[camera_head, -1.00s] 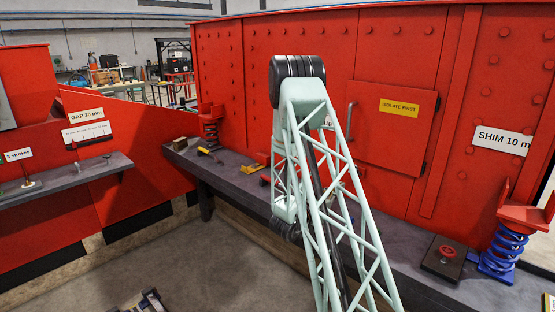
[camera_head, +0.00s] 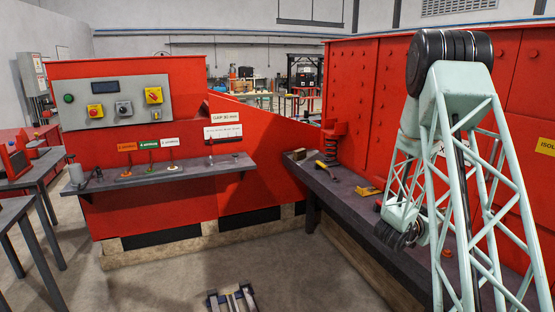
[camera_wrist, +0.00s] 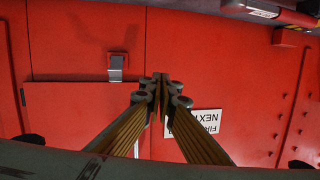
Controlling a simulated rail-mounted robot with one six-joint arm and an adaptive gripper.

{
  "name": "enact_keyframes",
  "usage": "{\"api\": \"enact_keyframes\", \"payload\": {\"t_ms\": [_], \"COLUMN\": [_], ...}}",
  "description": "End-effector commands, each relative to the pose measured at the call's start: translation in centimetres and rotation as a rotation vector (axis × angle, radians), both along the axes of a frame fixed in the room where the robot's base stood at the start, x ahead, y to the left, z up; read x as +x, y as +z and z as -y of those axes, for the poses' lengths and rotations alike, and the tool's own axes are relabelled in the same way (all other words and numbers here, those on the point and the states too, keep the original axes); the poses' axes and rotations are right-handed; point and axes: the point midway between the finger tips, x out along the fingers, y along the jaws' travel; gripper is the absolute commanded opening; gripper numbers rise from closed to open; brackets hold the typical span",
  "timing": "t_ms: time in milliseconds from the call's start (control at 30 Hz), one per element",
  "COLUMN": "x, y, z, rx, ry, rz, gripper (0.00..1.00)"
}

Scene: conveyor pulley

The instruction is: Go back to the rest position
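In the wrist view my gripper (camera_wrist: 160,92) has its two ribbed fingers converging until the tips meet. It is shut, and nothing shows between the tips. Behind it is a red panel surface with a grey latch (camera_wrist: 117,66) and a white sign (camera_wrist: 196,122) with upside-down lettering. In the head view my pale green lattice arm stands at the right, bent over at the top, in front of the red wall (camera_head: 358,100). The gripper itself cannot be made out there.
A dark bench (camera_head: 345,196) along the red wall carries a yellow-handled tool (camera_head: 326,169) and a red spring unit (camera_head: 333,145). A grey shelf (camera_head: 200,170) stands left, below a control panel (camera_head: 112,102). Tables stand at far left. The floor (camera_head: 300,270) between is largely open.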

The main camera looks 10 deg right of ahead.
Motion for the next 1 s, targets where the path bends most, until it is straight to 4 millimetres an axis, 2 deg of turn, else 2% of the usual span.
{"api": "enact_keyframes", "payload": {"t_ms": [200,500,767,1000], "x": [2.5,5.2,6.7,7.3], "y": [2.3,5.2,7.8,10.1], "z": [-3.4,-8.7,-13.8,-18.8], "rx": [0.073,0.169,0.246,0.31], "ry": [0.085,0.207,0.315,0.412], "rz": [0.011,0.01,-0.004,-0.025], "gripper": [0.0,0.0,0.0,0.0]}}
